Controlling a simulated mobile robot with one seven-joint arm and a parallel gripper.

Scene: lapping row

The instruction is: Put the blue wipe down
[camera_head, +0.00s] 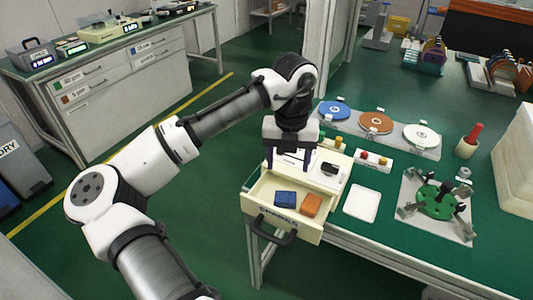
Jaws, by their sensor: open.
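The blue wipe (285,198) is a small dark blue folded block lying in an open cream drawer (262,189). An orange block (311,205) lies just to its right in the same drawer. My gripper (289,167) points down above the back part of the drawer, in front of the cream unit. Its two dark fingers are spread apart, and nothing shows between them but the unit's pale surface. The blue wipe is apart from the fingers, below and nearer the camera.
The drawer's dark handle (270,230) sticks out past the table's front edge. A white tray (361,203) lies right of the drawer. A green fixture (437,201) stands farther right, and blue, brown and white discs (376,122) sit behind.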

